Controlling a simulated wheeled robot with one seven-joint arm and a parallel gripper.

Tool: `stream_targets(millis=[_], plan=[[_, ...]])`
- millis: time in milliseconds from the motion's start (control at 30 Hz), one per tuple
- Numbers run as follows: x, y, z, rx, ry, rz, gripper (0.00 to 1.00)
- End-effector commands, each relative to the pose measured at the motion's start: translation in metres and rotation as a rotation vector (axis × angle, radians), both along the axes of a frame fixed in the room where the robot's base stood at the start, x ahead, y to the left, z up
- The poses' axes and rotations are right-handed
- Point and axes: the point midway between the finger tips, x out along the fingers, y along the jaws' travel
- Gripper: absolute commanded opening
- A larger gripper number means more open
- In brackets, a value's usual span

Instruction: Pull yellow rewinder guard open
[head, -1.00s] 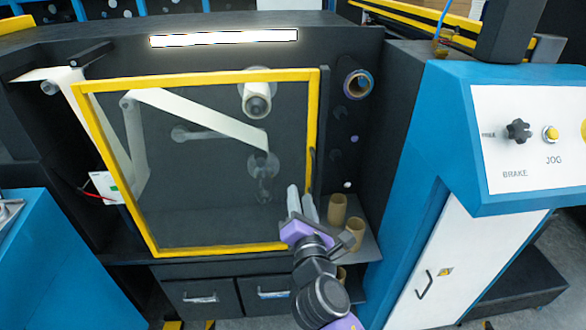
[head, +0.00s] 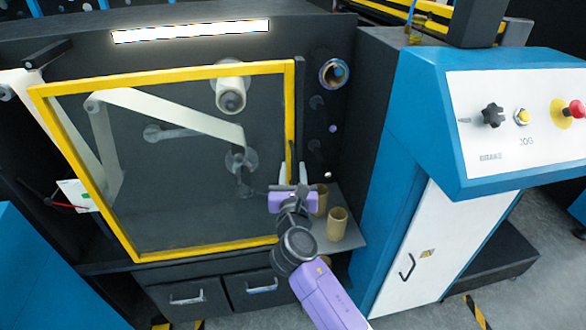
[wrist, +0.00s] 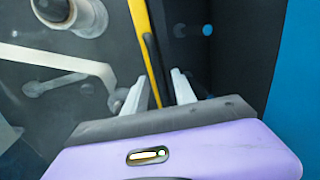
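The yellow-framed rewinder guard (head: 290,105) with its clear panel stands across the front of the dark machine. Its dark upright handle (head: 289,158) is on the right side of the frame. My gripper (head: 295,170) is open at the lower right of the guard, with its pale fingers apart near the handle. In the wrist view, the yellow frame edge (wrist: 141,28) and the dark handle (wrist: 153,58) run down between the fingertips of my gripper (wrist: 158,85). Whether either finger touches the handle, I cannot tell.
Cardboard cores (head: 337,224) stand on a grey shelf (head: 350,240) just right of my gripper. A blue and white control cabinet (head: 400,140) stands further right. Behind the panel are rollers and a white web (head: 180,112). Drawers (head: 262,287) are below the guard.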

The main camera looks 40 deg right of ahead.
Motion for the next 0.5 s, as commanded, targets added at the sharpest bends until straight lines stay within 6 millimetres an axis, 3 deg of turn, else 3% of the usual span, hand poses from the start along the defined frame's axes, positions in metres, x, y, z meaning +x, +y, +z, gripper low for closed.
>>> stream_targets(millis=[367, 500], plan=[[0.0052, -0.0055, 0.0001, 0.001, -0.001, 0.0, 0.32], [0.0052, -0.0054, 0.0001, 0.001, -0.001, 0.001, 0.07]])
